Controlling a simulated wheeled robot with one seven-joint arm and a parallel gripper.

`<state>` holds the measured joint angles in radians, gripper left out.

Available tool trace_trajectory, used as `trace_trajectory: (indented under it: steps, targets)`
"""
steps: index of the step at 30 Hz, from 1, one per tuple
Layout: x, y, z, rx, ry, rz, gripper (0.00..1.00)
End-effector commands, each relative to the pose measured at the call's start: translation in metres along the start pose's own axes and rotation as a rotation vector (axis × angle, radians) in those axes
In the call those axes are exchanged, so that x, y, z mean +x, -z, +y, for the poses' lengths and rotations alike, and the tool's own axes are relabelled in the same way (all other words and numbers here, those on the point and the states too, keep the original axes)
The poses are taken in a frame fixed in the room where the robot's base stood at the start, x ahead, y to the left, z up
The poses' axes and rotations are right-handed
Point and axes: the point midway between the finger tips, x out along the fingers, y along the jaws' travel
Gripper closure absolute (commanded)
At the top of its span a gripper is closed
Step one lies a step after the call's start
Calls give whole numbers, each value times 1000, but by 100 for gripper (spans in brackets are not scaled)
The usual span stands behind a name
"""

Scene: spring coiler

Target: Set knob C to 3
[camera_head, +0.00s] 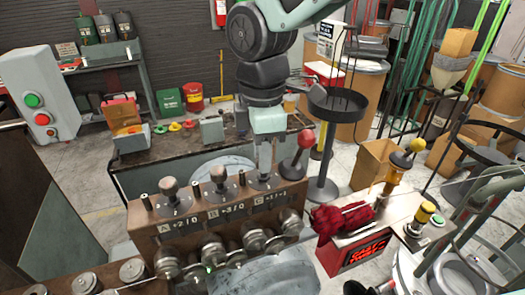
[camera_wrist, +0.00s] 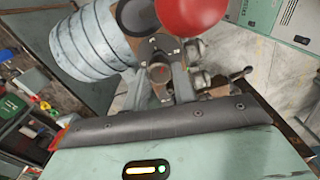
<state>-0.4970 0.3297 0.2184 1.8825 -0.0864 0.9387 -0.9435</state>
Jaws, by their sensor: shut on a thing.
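Knob C (camera_head: 264,181) is the rightmost of three knobs on top of a brown control box (camera_head: 144,236). My gripper (camera_head: 265,160) points down over it, with its fingers around the knob, which they mostly hide. In the wrist view my gripper (camera_wrist: 165,85) is shut on the knob (camera_wrist: 160,73), above a dark dial plate with small marks. I cannot read the knob's pointer. The label in front of knob C is too small to read surely. Knob A (camera_head: 170,187) and knob B (camera_head: 218,177) stand free to the left.
A red-ball lever (camera_head: 304,140) stands close to the right of my gripper; its ball (camera_wrist: 192,12) looms in the wrist view. A black round tray on a stand (camera_head: 338,104) is behind it. Metal rollers (camera_head: 213,250) lie in front of the box. A red cloth (camera_head: 342,219) lies at right.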

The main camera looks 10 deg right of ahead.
Motion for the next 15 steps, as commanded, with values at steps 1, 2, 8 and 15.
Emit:
trace_trajectory:
  steps: [1, 2, 8, 15]
  targets:
    - [0, 0, 1, 42, -2, 0, 96]
    - [0, 0, 1, 71, -2, 0, 96]
    - [0, 0, 1, 261, -2, 0, 96]
    - [0, -1, 1, 489, -1, -1, 96]
